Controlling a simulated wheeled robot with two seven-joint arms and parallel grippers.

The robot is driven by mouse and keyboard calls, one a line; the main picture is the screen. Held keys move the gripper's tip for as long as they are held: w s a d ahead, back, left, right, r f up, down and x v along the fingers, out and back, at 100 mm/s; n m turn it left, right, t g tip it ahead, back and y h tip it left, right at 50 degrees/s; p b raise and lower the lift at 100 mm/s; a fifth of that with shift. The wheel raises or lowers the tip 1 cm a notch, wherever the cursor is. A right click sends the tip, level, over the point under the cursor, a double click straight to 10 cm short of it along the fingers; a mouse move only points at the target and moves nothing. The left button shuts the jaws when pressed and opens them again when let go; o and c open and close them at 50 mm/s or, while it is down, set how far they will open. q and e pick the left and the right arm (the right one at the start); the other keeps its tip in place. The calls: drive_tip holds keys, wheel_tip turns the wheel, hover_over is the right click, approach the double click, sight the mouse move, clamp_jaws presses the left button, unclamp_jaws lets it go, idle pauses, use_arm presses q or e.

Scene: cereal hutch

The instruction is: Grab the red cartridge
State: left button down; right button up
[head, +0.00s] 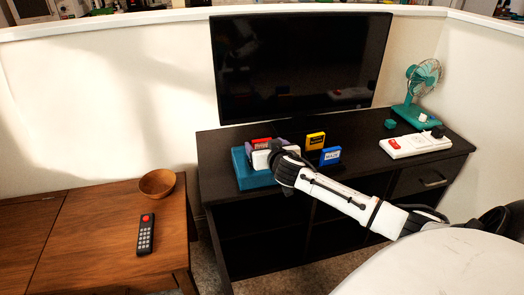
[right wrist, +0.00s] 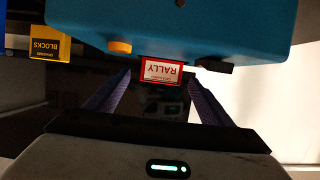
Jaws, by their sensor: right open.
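The red cartridge (head: 261,142) shows above the teal console (head: 240,170) on the dark cabinet, partly hidden by my right gripper (head: 266,148). In the right wrist view, its red-framed label reads RALLY, upside down (right wrist: 161,71), against the teal console (right wrist: 225,30). My right gripper also shows there (right wrist: 158,86), open, with one purple finger on each side of the cartridge and a gap at both sides. I cannot tell how far the fingertips reach past the cartridge's edges. My left gripper is out of view.
A yellow cartridge (head: 315,140) and a blue cartridge (head: 330,156) stand right of the console. A television (head: 300,65) rises behind. A remote (head: 145,234) and bowl (head: 157,183) sit on the wooden table.

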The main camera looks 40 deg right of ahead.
sight(263, 143)
drive_tip(key=shift+b+x, duration=0.3)
drive_tip(key=shift+x, duration=1.55)
drive_tip(key=c, duration=1.2)
